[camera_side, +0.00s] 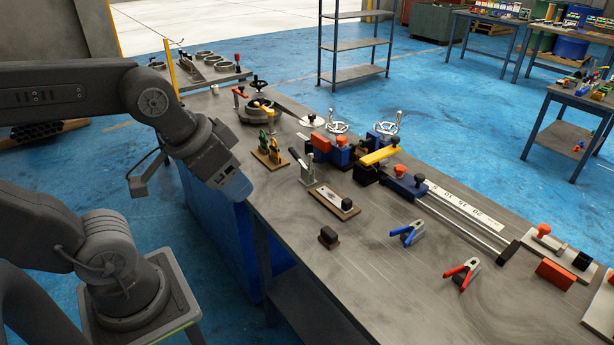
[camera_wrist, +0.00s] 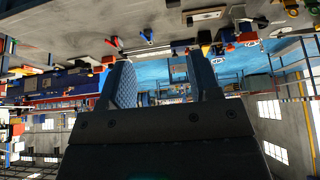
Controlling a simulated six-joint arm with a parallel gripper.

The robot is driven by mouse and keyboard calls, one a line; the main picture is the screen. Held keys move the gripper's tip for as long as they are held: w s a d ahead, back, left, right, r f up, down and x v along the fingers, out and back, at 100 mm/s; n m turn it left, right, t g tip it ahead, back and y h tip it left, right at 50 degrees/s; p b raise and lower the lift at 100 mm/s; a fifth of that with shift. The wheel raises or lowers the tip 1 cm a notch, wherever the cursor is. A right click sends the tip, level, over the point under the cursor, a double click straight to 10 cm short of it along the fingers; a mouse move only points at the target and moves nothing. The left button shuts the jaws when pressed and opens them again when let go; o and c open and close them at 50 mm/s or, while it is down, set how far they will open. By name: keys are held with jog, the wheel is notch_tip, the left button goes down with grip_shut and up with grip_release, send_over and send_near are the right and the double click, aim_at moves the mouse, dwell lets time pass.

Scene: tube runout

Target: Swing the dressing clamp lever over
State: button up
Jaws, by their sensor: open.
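A toggle clamp (camera_side: 306,171) with a black-handled lever (camera_side: 296,156) stands on the bench; the lever tilts up to the left. It looks like the dressing clamp, but no label confirms this. Behind it, a red-handled lever (camera_side: 239,92) stands beside a round fixture. My gripper (camera_side: 236,188) is over the bench's near edge, left of the toggle clamp and apart from it. In the wrist view, my gripper (camera_wrist: 162,82) shows two separated fingers with nothing between them. I cannot make out the clamp lever surely in that view.
A wooden block with a pale plate (camera_side: 335,203) and a small dark block (camera_side: 328,238) sit near the clamp. Blue-handled pliers (camera_side: 408,233) and red-handled pliers (camera_side: 462,273) lie to the right. A yellow-topped fixture (camera_side: 379,156) stands behind. The bench front is mostly clear.

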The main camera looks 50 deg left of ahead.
jog(key=shift+c, duration=0.4)
jog(key=shift+w+a+r, duration=0.1)
jog(key=shift+w+r, duration=0.1)
jog(key=shift+c, duration=0.8)
jog(key=w+a+r+n, duration=0.1)
jog(key=w+a, duration=0.1)
jog(key=w, duration=0.2)
jog(key=w+a+r+n+g, duration=0.1)
jog(key=w+a+n, duration=0.1)
jog(key=w, duration=0.2)
jog(key=w+a+r+n+y, duration=0.1)
jog(key=w+r+n, duration=0.1)
jog(key=w, duration=0.3)
jog(key=shift+a, duration=0.4)
jog(key=shift+c, duration=0.4)
jog(key=n+g+y, duration=0.2)
jog(key=n+g, duration=0.3)
jog(key=n, duration=0.8)
send_over(292, 149)
jog(key=d, duration=0.3)
notch_tip(292, 149, down, 19)
jog(key=shift+x, duration=4.75)
jog(key=shift+w+a, duration=0.15)
jog(key=shift+a, duration=0.05)
jog(key=shift+c, duration=0.3)
